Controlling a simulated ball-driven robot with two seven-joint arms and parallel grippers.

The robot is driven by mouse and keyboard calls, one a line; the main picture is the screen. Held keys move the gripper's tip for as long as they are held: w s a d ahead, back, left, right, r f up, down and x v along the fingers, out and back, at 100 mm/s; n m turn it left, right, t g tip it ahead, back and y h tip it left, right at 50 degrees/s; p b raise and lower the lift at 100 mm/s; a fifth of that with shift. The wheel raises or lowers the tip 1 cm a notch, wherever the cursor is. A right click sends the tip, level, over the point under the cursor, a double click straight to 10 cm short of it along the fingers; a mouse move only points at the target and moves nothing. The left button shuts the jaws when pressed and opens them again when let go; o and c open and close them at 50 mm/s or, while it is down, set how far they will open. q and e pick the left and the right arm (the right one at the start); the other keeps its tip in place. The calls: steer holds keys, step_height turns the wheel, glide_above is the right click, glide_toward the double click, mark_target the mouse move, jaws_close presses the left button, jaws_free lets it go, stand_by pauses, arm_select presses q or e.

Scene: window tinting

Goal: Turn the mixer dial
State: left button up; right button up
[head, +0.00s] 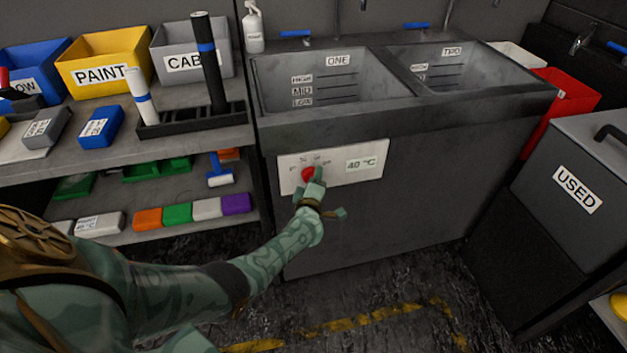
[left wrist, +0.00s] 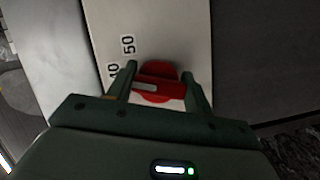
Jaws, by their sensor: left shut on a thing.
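The mixer dial (head: 308,173) is a red knob on a pale panel (head: 345,165) on the front of the grey double sink. The panel carries a "40 °C" label and small scale marks above the dial. In the left wrist view the dial (left wrist: 158,84) is a red disc with a raised bar and a light pointer strip, near a "50" mark. My left gripper (head: 314,184) is at the dial, and in the left wrist view its two fingers (left wrist: 160,88) are on either side of the bar, shut on it. My right gripper is in neither view.
Sink basins (head: 330,80) marked ONE and TWO are above the panel. A shelf with a yellow PAINT bin (head: 103,60), blocks and rollers stands left. A dark USED bin (head: 575,190) and a red bin (head: 565,100) stand right. The floor in front is clear.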

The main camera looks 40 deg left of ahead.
arm_select(q)
steer(key=shift+s+f, duration=0.1)
steer(key=shift+f, duration=0.1)
steer(key=o, duration=1)
steer(key=shift+r, duration=0.1)
steer(key=p+v, duration=0.7)
steer(key=v, duration=0.9)
steer(key=shift+s+d, duration=0.1)
steer(key=shift+d, duration=0.05)
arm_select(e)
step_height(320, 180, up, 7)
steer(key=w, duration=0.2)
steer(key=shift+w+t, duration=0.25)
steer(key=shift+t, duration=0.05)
